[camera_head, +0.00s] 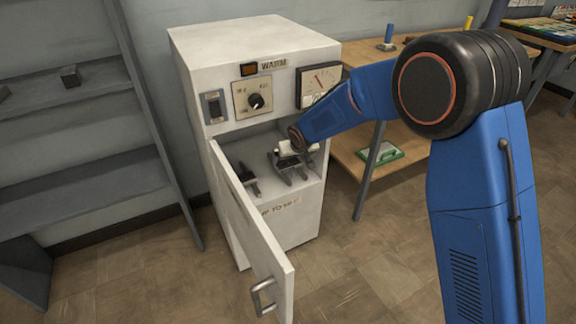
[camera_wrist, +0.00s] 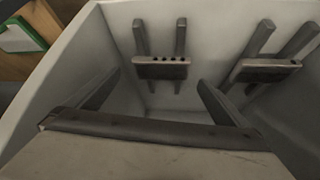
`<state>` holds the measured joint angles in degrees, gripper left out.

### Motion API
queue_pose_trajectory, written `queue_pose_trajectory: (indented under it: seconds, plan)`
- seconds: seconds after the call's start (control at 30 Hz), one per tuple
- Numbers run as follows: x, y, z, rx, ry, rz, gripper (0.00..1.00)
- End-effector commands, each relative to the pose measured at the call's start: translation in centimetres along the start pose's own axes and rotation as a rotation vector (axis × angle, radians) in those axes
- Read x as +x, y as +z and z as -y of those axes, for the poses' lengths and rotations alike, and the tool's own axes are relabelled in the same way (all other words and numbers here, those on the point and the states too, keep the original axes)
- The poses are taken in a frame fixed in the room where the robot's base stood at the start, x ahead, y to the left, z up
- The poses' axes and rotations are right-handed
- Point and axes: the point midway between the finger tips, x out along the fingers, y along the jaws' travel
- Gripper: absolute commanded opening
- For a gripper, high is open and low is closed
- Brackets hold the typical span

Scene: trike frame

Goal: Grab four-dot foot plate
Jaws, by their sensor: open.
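The four-dot foot plate (camera_wrist: 160,70) is a dark grey bar with a row of small dark dots on its far edge. It lies across two upright-looking grey prongs inside the white cabinet, in the middle of the wrist view. My gripper (camera_wrist: 158,82) is open, its two dark fingers spread to the left and right, short of the plate and apart from it. Nothing is between the fingers. In the head view my gripper (camera_head: 290,170) is inside the cabinet opening and hides most of this plate.
A second foot plate (camera_wrist: 265,70) lies beside it on similar prongs; it also shows in the head view (camera_head: 246,180). The white cabinet (camera_head: 255,45) has its door (camera_head: 250,220) swung open at the front left. Cabinet walls stand close around my gripper. A green tray (camera_head: 380,154) lies on the shelf at right.

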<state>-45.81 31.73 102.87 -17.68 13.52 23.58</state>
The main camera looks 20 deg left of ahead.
Motion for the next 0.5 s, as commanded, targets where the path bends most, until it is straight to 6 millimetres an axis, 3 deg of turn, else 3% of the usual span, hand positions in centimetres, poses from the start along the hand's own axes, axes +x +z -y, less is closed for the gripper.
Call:
queue_pose_trajectory:
  seconds: [0.17,0.5]
  plan:
    - [0.9,0.0,0.1,0.0,0.0,0.002,1.0]
    - [4.9,-0.1,0.3,0.0,0.0,0.001,1.0]
